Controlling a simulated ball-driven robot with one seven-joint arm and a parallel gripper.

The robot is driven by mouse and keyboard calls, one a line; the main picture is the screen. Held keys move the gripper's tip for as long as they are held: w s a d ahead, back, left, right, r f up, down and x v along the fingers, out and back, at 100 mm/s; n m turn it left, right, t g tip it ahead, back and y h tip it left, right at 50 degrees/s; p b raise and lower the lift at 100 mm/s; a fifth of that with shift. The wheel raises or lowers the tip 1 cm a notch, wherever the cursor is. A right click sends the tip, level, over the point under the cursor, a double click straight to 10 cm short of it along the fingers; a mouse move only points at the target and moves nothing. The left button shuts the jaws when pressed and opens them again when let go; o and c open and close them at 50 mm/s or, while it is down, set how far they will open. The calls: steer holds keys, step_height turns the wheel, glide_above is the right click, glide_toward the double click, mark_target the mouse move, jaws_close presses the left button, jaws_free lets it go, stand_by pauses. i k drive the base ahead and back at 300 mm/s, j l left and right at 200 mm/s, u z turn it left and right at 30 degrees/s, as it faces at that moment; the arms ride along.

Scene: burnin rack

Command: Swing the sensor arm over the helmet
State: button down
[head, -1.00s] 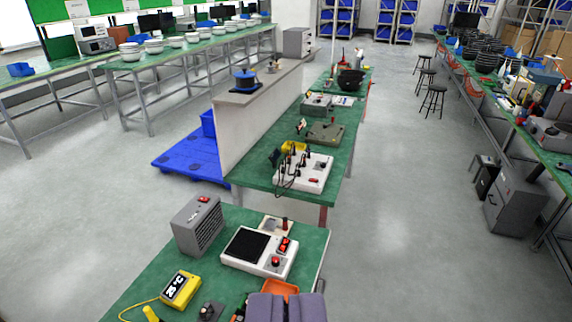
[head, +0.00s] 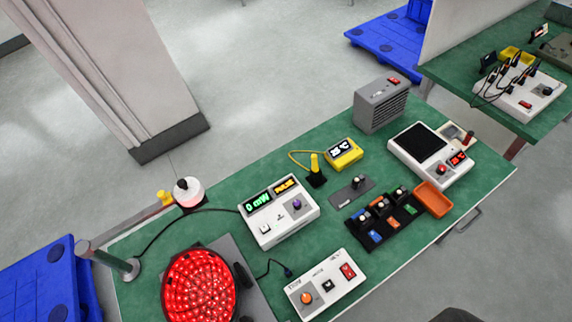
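The helmet (head: 201,286) seems to be the round shell full of glowing red lights at the table's lower left, cut off by the picture's bottom edge. A grey post (head: 112,259) with a round foot stands to its left, at the table's left edge. It may belong to the sensor arm; its upper end reaches out over the table edge, away from the helmet. A black cable runs from this foot to a white meter (head: 279,212) with lit displays, the left one reading 0 mW. No gripper of mine can be made out.
A white control box (head: 326,287), a black tray (head: 385,219) and an orange bin (head: 433,199) lie to the right. A grey pillar (head: 115,65) stands behind. A dark shape at the bottom right is unclear.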

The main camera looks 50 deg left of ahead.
mark_target(188, 191)
steer(key=k, duration=0.2)
steer(key=k+u, duration=0.15)
steer(key=u, duration=0.2)
steer(key=k+u, duration=0.15)
steer(key=u, duration=0.25)
steer(key=k+j+u, duration=0.15)
steer(key=u, duration=0.2)
steer(key=k+l+u, duration=0.2)
steer(key=l+u, duration=0.15)
steer(key=k+l+u, duration=0.25)
steer(key=u, duration=0.15)
